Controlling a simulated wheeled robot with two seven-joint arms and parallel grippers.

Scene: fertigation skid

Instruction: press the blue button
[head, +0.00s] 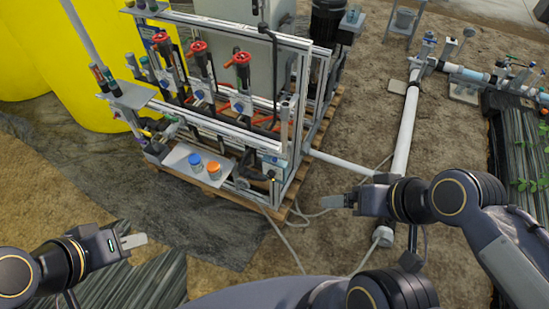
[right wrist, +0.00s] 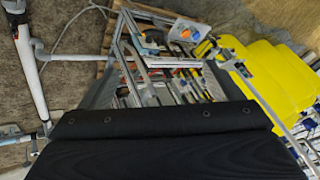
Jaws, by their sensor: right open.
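The blue button (head: 195,159) is a round blue cap on a grey plate (head: 178,157) at the front of the skid, beside an orange cap (head: 214,170). The plate with the caps also shows small in the right wrist view (right wrist: 189,31). My left gripper (head: 134,240) is in front and to the left of the plate, well apart from it; its finger gap cannot be made out. My right gripper (head: 333,201) is open and empty, to the right of the skid and apart from the button. Nothing covers the button in the head view.
The skid's metal frame (head: 290,130) stands on a wooden pallet (head: 250,197) and carries red-handled valves (head: 197,48). Yellow tanks (head: 85,60) stand behind at the left. A white pipe (head: 405,130) and thin hoses cross the soil at the right. The space before the plate is clear.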

